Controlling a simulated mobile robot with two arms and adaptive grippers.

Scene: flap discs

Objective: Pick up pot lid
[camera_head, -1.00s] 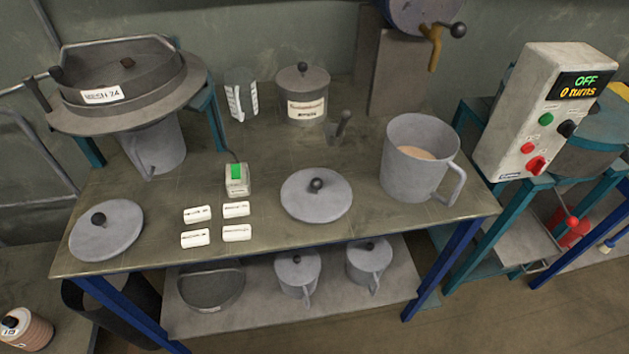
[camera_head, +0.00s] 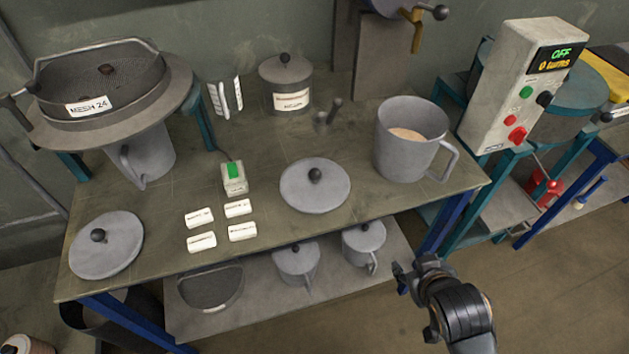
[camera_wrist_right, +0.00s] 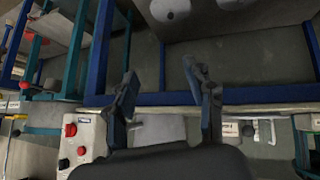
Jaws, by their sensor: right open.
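A grey round pot lid (camera_head: 315,186) with a dark knob lies flat near the middle of the table (camera_head: 262,228). A second, similar lid (camera_head: 106,245) lies at the table's left front corner. A grey pot (camera_head: 408,138) with a side handle stands uncovered at the right, with pale beige contents inside. My right gripper (camera_head: 411,276) is in front of the table's right front edge, below and right of the middle lid, and touches neither lid. In the right wrist view its two fingers (camera_wrist_right: 168,105) are spread apart with nothing between them. My left gripper is out of view.
A lidded, labelled pot (camera_head: 286,88) stands at the back. A sieve marked MESH 24 (camera_head: 100,85) is at the left. Small white labels (camera_head: 238,208) and a green-screened device (camera_head: 234,178) lie left of the middle lid. A control box (camera_head: 520,85) stands at the right. Lidded pots (camera_head: 364,243) sit on the lower shelf.

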